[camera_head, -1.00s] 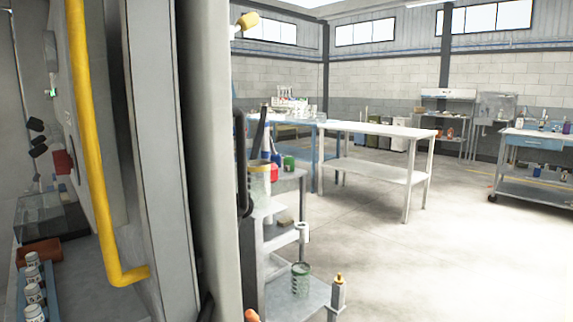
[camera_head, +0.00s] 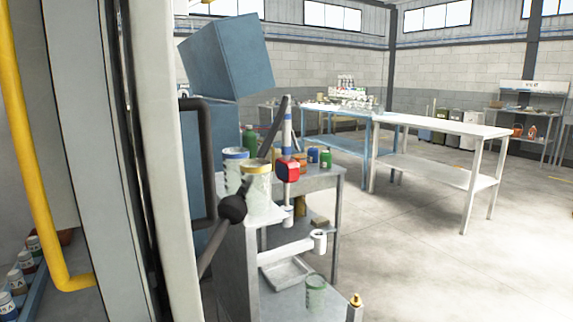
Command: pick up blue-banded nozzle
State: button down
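No nozzle can be made out for certain. A slim white upright piece with blue on it (camera_head: 287,128) stands above a red block (camera_head: 288,170) at the grey cart; I cannot tell whether it is a nozzle. A pale jar with a blue rim (camera_head: 235,158) stands on the cart, partly behind a jar with a yellow rim (camera_head: 256,180). My gripper is not in view.
A large pale column (camera_head: 165,160) and a black ball-ended lever (camera_head: 232,208) stand close in front. The grey cart (camera_head: 235,275) carries a tray (camera_head: 287,273) and a green jar (camera_head: 316,292). A white table (camera_head: 440,128) stands behind. Floor at right is clear.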

aim_at(286, 170)
jog(key=i+l+z, duration=0.7)
jog(key=z, duration=0.2)
jog(key=i+l+z, duration=0.2)
jog(key=i+z, duration=0.25)
jog(key=i, duration=0.15)
jog(key=i+z, duration=0.4)
jog(key=i, duration=0.2)
jog(key=i+u, duration=0.3)
jog(key=i, duration=0.4)
jog(key=i+l+u, duration=0.3)
jog(key=i, duration=0.35)
jog(key=i+j+u, duration=0.1)
jog(key=i+u, duration=0.5)
jog(key=u, duration=0.25)
jog(key=i+l+u, duration=0.1)
jog(key=i+u, duration=0.45)
jog(key=u, duration=0.35)
jog(key=i+u, duration=0.15)
jog(key=u, duration=0.3)
jog(key=i+l+u, duration=0.1)
jog(key=u, duration=0.4)
jog(key=i+l+u, duration=0.1)
jog(key=i+u, duration=0.15)
jog(key=u, duration=0.15)
jog(key=i+l+u, duration=0.2)
jog(key=u, duration=0.25)
jog(key=i+l+u, duration=0.15)
jog(key=u, duration=0.25)
jog(key=l, duration=0.1)
